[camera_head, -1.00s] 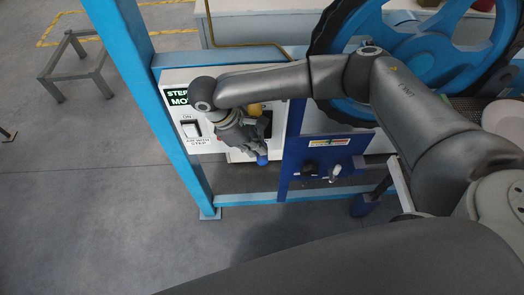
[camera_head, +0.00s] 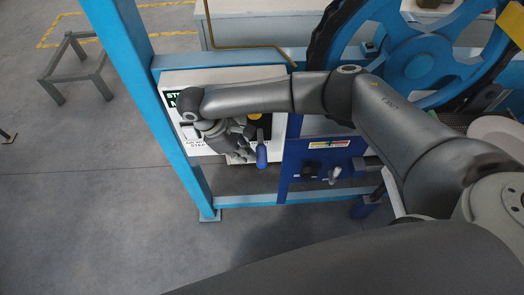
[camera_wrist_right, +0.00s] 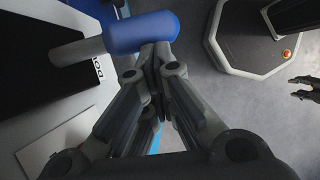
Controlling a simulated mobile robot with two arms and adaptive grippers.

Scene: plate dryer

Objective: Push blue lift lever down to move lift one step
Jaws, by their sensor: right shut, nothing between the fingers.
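The blue lift lever (camera_head: 262,155) hangs from the white control panel, pointing down in the head view. In the right wrist view its blue handle (camera_wrist_right: 143,32) on a grey rod lies just beyond the fingertips. My right gripper (camera_head: 244,154) is shut and empty, just left of the lever in the head view. In the right wrist view its closed fingertips (camera_wrist_right: 155,55) are at the handle's lower edge; I cannot tell whether they touch. Dark fingers (camera_wrist_right: 304,88) at that view's right edge look like my left gripper; their opening is unclear.
A white switch (camera_head: 190,132) and a yellow knob (camera_head: 255,116) are on the panel. A blue post (camera_head: 150,90) stands left of it. A blue panel (camera_head: 325,165) with small levers is to the right, below a large blue wheel (camera_head: 415,60).

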